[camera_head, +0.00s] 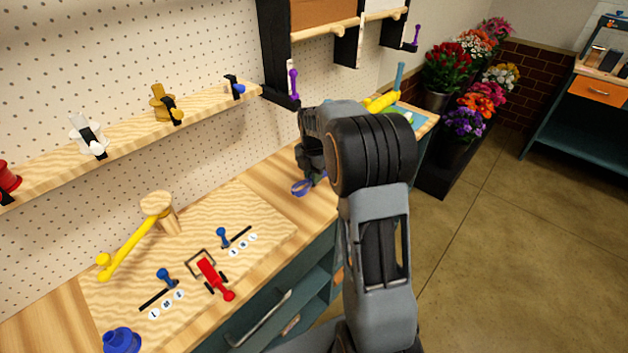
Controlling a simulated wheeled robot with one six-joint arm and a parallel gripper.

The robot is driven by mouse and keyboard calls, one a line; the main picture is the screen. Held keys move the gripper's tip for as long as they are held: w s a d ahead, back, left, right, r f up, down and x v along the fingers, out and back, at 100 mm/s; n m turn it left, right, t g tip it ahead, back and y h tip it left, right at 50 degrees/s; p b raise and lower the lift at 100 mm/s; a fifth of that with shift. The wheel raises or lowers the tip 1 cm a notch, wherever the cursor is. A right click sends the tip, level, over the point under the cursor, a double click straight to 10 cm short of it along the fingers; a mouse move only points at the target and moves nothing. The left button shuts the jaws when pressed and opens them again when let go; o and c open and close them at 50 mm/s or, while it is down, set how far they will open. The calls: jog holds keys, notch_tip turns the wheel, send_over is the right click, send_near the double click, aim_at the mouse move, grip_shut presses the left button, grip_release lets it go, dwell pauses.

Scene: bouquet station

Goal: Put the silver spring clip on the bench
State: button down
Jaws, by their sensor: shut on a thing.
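My gripper (316,172) hangs at the end of my arm, above the right part of the wooden bench (274,185). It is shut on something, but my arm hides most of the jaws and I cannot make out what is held. A small blue ring (302,188) shows just below and left of the jaws; I cannot tell whether it is held or lies on the bench. I cannot pick out the silver spring clip for sure. A whitish-silver piece with a black part (88,136) sits on the wall shelf (128,140) at the left.
The shelf also bears red, gold and blue pieces. Flowers (465,123) stand behind right. Bare bench lies left of my gripper.

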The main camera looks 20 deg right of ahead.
aim_at(314, 191)
jog(key=shift+w+d+f, duration=0.35)
jog(key=shift+w+f, duration=0.2)
jog(key=shift+f, duration=0.2)
jog(key=shift+w+f, duration=0.1)
jog(key=shift+f, duration=1.55)
jog(key=shift+f, duration=0.2)
jog(key=c, duration=1)
grip_release()
jog(key=shift+c, duration=0.2)
jog(key=shift+r, duration=0.1)
